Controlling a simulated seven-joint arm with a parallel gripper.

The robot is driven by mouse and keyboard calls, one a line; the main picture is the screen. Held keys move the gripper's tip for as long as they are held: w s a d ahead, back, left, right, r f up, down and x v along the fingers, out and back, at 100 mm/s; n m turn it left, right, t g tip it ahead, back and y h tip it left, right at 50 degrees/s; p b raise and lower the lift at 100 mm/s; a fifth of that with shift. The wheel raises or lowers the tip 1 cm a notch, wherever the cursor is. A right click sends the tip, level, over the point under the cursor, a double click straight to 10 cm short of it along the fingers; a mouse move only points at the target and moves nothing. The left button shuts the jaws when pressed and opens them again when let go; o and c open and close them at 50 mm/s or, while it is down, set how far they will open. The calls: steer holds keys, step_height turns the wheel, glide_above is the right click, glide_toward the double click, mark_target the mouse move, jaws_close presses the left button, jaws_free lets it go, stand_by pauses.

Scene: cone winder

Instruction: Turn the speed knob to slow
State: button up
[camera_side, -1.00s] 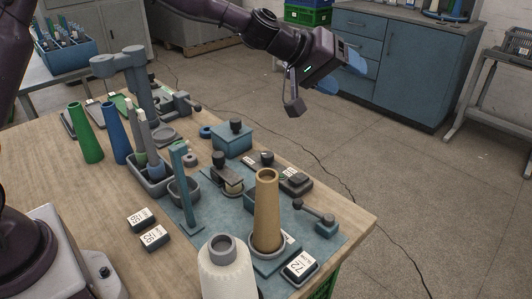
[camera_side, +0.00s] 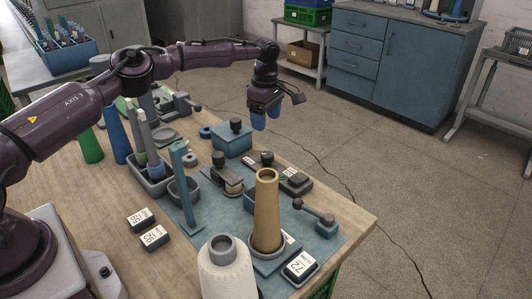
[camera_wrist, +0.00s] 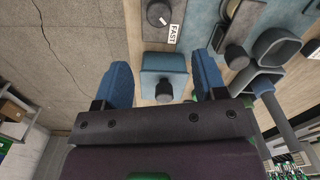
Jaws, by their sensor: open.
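The speed knob (camera_wrist: 157,13) is a dark round knob with a pale mark, at the top of the wrist view beside a white label reading FAST (camera_wrist: 174,33). No slow label is in the wrist view. In the side view the knob (camera_side: 267,158) is small and dark, between white labels behind the tan cone. My gripper (camera_side: 266,115) has two blue fingers pointing down, held in the air behind and to the right of a blue box. In the wrist view my gripper (camera_wrist: 162,68) is open and empty, its fingers wide apart, and touches nothing visible.
The blue box with a dark top knob (camera_side: 233,138) stands close to my gripper; it also shows between the fingers in the wrist view (camera_wrist: 163,66). A tall tan cone (camera_side: 266,210), a lever (camera_side: 315,213) and a blue post (camera_side: 184,185) stand nearby. The floor side is clear.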

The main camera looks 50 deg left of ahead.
mark_target(266, 153)
step_height(266, 153, down, 12)
steer(key=shift+r, duration=0.1)
stand_by(0.4)
steer(key=c, duration=0.9)
